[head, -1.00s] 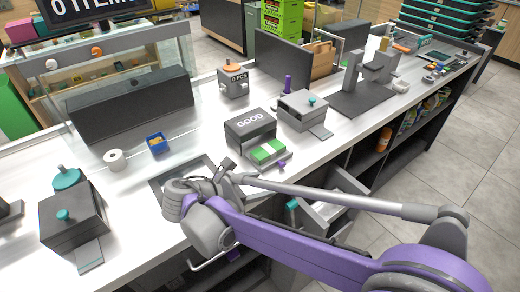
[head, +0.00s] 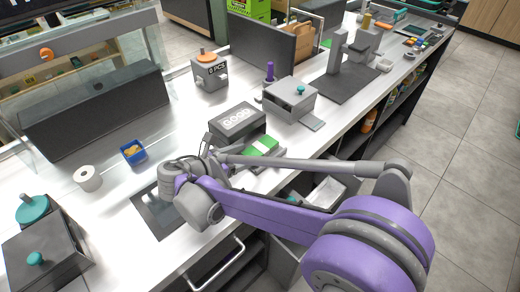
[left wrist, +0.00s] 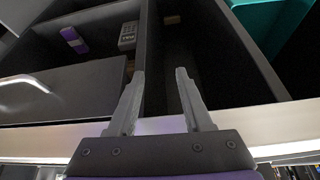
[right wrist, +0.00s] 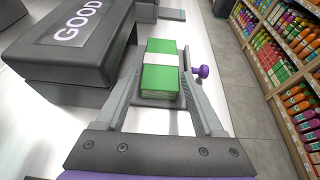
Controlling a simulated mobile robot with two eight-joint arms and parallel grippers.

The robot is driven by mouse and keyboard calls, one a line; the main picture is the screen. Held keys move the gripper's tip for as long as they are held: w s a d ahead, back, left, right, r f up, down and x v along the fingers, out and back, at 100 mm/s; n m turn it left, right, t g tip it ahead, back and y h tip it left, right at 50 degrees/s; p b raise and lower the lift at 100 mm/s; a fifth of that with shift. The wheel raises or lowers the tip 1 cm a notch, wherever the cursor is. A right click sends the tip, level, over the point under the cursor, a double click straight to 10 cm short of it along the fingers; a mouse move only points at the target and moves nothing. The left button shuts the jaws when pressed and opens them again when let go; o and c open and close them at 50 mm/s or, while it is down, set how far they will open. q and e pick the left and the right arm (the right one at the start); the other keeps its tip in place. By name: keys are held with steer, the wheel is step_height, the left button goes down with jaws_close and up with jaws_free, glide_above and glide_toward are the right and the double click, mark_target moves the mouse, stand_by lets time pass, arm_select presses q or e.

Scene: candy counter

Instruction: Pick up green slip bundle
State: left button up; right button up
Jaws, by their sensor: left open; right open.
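The green slip bundle (head: 262,146), a green block with a white band, lies on a small grey tray next to the dark box marked GOOD (head: 237,120). In the right wrist view the bundle (right wrist: 162,78) lies ahead, between the two fingers of my open right gripper (right wrist: 160,62). I cannot tell whether the fingers touch it. In the head view my right arm hides part of the tray. My left gripper (left wrist: 160,75) is open and empty in the left wrist view, in front of dark open compartments.
A purple knob (right wrist: 201,71) stands just right of the bundle. A grey box with a teal knob (head: 290,100) stands behind it on the white counter. A blue tray (head: 133,153) and a white roll (head: 87,178) lie to the left. A drawer handle (head: 216,264) sticks out below the counter edge.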

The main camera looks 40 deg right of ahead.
mark_target(257, 150)
steer(key=x, duration=0.4)
steer(key=shift+d+r, duration=0.1)
steer(key=shift+r, duration=0.05)
jaws_close()
arm_select(q)
steer(key=shift+r, duration=0.1)
arm_select(e)
steer(key=shift+r, duration=0.2)
